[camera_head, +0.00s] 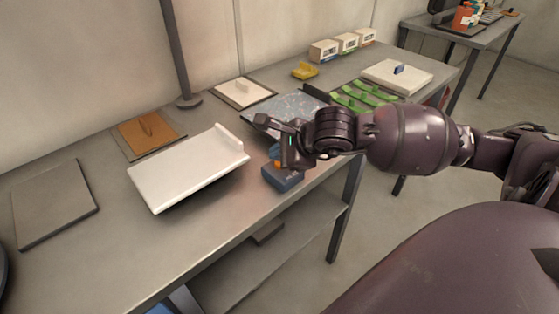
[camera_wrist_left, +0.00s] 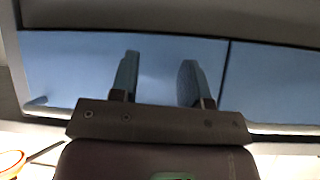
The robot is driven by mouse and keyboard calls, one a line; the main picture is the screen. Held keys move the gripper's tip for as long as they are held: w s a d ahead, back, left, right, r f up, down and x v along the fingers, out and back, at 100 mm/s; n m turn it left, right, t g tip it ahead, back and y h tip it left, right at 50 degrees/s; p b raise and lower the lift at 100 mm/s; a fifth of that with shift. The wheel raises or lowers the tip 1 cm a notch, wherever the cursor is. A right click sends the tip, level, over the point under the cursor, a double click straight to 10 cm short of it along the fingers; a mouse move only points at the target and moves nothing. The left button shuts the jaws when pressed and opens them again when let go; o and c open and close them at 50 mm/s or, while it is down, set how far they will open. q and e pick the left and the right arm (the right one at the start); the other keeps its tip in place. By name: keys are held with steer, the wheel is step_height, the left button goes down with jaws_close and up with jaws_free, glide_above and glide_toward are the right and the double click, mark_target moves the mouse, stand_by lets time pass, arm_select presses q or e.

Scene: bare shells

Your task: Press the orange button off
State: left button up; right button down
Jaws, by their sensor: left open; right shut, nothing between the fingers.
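The orange button (camera_head: 278,164) sits on top of a small dark blue box (camera_head: 283,179) near the front edge of the grey table. My right gripper (camera_head: 274,154) is shut and empty, with its blue fingertips just above the button. The gripper partly hides the button, and I cannot tell whether they touch or whether the button is pressed in. My left gripper (camera_wrist_left: 157,78) shows only in the left wrist view. It is open and empty, its two fingers apart in front of blue panels (camera_wrist_left: 75,65).
A white tray (camera_head: 190,168) lies left of the blue box. Behind are a brown board (camera_head: 146,135), a speckled board (camera_head: 285,108) and green pieces (camera_head: 370,92). A dark grey plate (camera_head: 54,203) lies at the left. A post (camera_head: 178,50) stands behind. The table's front left is clear.

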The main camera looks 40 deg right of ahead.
stand_by(0.4)
arm_select(q)
steer(key=shift+s+f, duration=0.1)
steer(key=shift+f, duration=0.25)
arm_select(e)
steer(key=shift+f, duration=0.45)
arm_select(q)
steer(key=shift+d+r, duration=0.1)
steer(key=shift+r, duration=0.05)
arm_select(e)
steer(key=shift+r, duration=0.15)
arm_select(q)
steer(key=shift+r, duration=0.3)
arm_select(e)
steer(key=shift+r, duration=0.3)
steer(key=shift+r+p, duration=0.85)
steer(key=shift+r, duration=0.8)
steer(key=shift+r+p, duration=0.7)
steer(key=shift+r, duration=0.7)
arm_select(q)
steer(key=shift+t, duration=0.4)
steer(key=r, duration=0.1)
steer(key=w+r, duration=0.1)
steer(key=r, duration=0.2)
steer(key=shift+w+r, duration=0.3)
steer(key=shift+w, duration=0.1)
